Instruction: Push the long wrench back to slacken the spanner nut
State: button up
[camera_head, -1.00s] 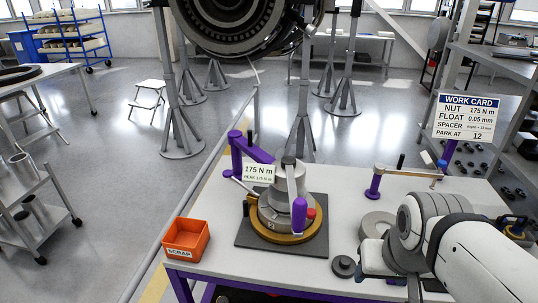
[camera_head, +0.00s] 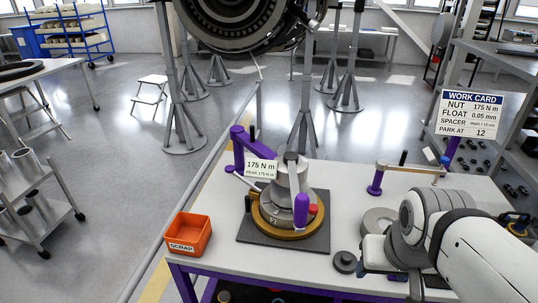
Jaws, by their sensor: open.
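The long wrench sits on top of the grey stepped stand in the middle of the bench, with its purple handle (camera_head: 301,210) towards me, beside a red knob (camera_head: 312,209). A readout card (camera_head: 261,169) beside it shows 175 N m and peak 175 N m. The spanner nut is not clearly made out at the top of the stand. The stand has a brass-coloured ring (camera_head: 268,226) and rests on a dark square plate (camera_head: 258,241). My gripper (camera_head: 390,272) is low at the bench's right side, apart from the wrench. It is open, its fingers largely hidden by my wrist.
An orange scrap bin (camera_head: 188,235) is at the bench's left front. A purple bracket (camera_head: 238,150) stands behind the stand, and another purple post (camera_head: 376,184) with a bar at the back right. A dark round part (camera_head: 345,262) and a grey ring (camera_head: 378,221) lie near my gripper.

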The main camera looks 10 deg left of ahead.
aim_at(300, 201)
jog(key=z, duration=0.5)
jog(key=k, duration=1.35)
jog(key=u, duration=0.9)
jog(key=i, duration=1)
jog(key=u, duration=0.05)
